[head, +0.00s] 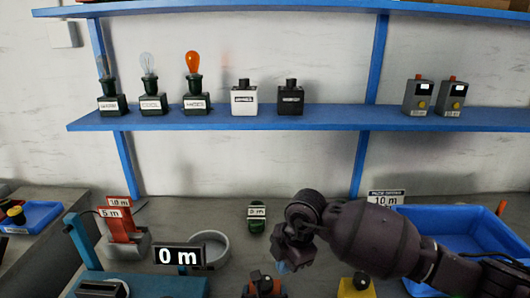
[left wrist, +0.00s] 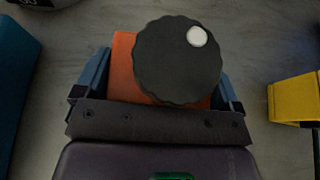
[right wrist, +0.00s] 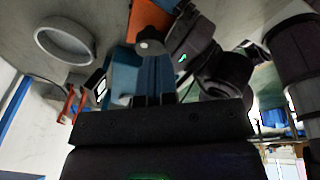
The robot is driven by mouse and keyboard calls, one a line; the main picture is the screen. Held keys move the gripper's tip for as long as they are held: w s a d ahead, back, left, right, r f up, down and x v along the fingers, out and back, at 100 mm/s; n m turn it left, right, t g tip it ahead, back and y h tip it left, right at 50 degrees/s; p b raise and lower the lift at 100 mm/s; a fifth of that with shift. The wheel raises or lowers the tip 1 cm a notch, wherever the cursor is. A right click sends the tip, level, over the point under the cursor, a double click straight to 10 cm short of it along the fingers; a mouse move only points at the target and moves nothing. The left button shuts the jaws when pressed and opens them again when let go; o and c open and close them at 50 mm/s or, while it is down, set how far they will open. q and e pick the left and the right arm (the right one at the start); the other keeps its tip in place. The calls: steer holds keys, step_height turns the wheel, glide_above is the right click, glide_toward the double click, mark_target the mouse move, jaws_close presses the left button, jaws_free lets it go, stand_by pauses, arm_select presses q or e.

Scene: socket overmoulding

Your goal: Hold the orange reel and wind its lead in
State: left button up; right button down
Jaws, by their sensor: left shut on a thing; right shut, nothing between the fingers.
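The orange reel (head: 265,286) shows at the bottom edge of the head view, cut off by the frame. In the left wrist view its orange body (left wrist: 122,70) lies under a round black knob (left wrist: 178,65) with a white dot near its rim. My left gripper (left wrist: 155,78) is shut on the reel, with a blue finger on each side. My right gripper (head: 281,266) is just above and right of the reel in the head view. In the right wrist view its blue fingers (right wrist: 150,78) are together and empty, close to the reel. I cannot make out the lead.
A sign (head: 178,256) reads "0 m". A yellow reel (head: 355,287) is to the right. A blue tray (head: 455,222) is at the right, and a blue shelf (head: 300,120) holds lamps and boxes.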

arm_select(q)
steer(key=shift+s+f, duration=0.15)
steer(key=shift+f, duration=0.2)
